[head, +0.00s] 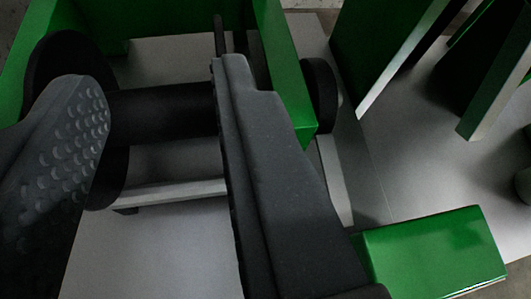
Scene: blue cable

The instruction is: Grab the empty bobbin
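The black bobbin (162,120) lies sideways inside a green frame (283,62). Its core runs left to right and a large round flange shows at its left end. No cable shows on the visible core. My gripper (155,72) is open, with its fingers wide apart in front of the bobbin. The left finger, with a bumpy inner pad, overlaps the left flange. The right finger covers the core's right end and most of the right flange. I cannot tell whether either finger touches the bobbin.
A black disc (320,95) sits just outside the frame's right wall. A grey bar (175,192) crosses below the bobbin. A green block (433,254) is at the lower right, and tall green panels (385,50) stand at the upper right. Grey plate lies between them.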

